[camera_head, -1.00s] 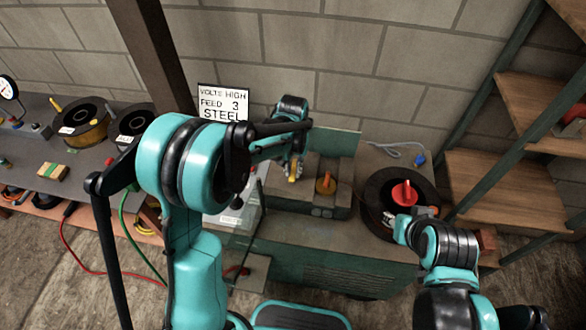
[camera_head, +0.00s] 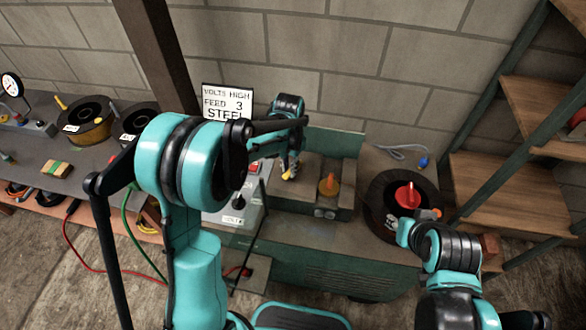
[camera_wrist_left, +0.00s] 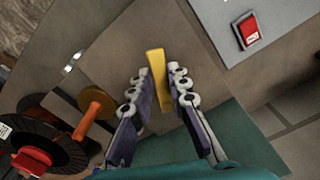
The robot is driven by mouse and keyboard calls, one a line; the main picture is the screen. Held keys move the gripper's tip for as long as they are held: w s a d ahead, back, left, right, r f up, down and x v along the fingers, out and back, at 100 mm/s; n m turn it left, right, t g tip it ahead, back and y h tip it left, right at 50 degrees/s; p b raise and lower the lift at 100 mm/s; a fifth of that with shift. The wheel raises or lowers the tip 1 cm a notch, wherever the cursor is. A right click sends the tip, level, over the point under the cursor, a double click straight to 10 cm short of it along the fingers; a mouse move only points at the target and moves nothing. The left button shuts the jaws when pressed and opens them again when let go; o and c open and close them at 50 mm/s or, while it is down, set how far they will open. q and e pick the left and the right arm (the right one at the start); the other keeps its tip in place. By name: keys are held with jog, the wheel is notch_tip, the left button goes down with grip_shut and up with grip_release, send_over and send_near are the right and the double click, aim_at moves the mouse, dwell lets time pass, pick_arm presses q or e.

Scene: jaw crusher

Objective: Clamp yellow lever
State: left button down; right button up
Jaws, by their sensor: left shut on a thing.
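The yellow lever (camera_wrist_left: 157,70) stands between the two fingers of my left gripper (camera_wrist_left: 158,92) in the left wrist view, and the fingers are shut on it. In the head view only a small yellow tip (camera_head: 289,174) of it shows below my left gripper (camera_head: 290,168), on the green machine. My left forearm hides part of the view there. My right arm is at the lower right of the head view, and its fingers cannot be made out.
An orange knob (camera_head: 329,186) stands right of the lever. A black reel (camera_head: 382,205) with a red handle (camera_head: 408,196) is farther right. A white panel with a red switch (camera_wrist_left: 248,29) lies beside the lever. A sign (camera_head: 227,101) and wooden shelves (camera_head: 500,185) stand around.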

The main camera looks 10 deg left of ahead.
pick_arm(q)
jog(key=m, duration=0.2)
jog(key=w+a+m, duration=0.1)
jog(key=shift+a+m, duration=0.2)
jog(key=shift+m, duration=0.2)
jog(key=m, duration=0.1)
jog(key=w+m, duration=0.1)
jog(key=shift+a+m, duration=0.3)
jog(key=shift+a, duration=0.1)
jog(key=m, duration=0.2)
jog(key=w+m, duration=0.1)
jog(key=shift+w+a, duration=0.1)
jog(key=shift+a, duration=0.15)
jog(key=shift+w+a+m, duration=0.1)
jog(key=shift+w+m, duration=0.2)
jog(key=shift+m, duration=0.5)
jog(key=shift+w+m, duration=0.3)
jog(key=shift+m, duration=0.5)
jog(key=c, duration=1.4)
grip_release()
jog(key=shift+w, duration=0.1)
jog(key=shift+c, duration=0.2)
